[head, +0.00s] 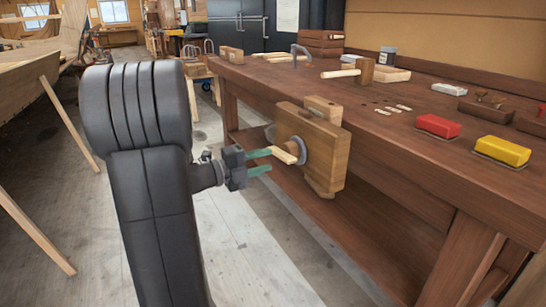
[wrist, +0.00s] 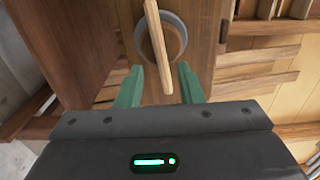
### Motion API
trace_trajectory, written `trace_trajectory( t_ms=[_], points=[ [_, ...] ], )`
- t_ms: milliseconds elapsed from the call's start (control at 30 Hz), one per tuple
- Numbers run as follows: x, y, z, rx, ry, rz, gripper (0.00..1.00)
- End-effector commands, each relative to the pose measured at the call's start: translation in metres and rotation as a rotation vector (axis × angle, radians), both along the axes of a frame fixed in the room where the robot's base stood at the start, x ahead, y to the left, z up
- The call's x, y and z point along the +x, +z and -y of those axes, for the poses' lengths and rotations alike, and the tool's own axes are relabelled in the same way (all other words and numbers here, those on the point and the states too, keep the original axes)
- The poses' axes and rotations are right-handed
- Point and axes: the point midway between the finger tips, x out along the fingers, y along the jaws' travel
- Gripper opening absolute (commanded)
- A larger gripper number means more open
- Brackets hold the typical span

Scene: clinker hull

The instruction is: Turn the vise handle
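The fingers are apart, with a gap on each side of the handle.
The workbench (head: 400,135) stretches away to the right. On it lie a mallet (head: 362,72), a red block (head: 438,126), a yellow block (head: 502,150) and a grey can (head: 387,56). A boat hull (head: 30,85) with leaning props stands left. The floor (head: 262,235) in front is clear.

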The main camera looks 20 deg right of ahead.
Motion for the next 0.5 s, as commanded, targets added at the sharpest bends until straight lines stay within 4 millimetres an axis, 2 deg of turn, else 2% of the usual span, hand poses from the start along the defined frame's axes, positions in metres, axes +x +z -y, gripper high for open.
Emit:
trace_trajectory(
  t_ms=[33, 200, 400, 500],
  points=[
    [0.000, 0.003, -0.013, 0.001, 0.006, -0.001, 0.34],
    [-0.003, 0.002, -0.051, 0.001, 0.005, -0.002, 0.34],
    [-0.006, 0.000, -0.083, 0.002, 0.003, -0.002, 0.34],
    [-0.007, 0.000, -0.092, 0.002, 0.003, -0.002, 0.34]
  ],
)
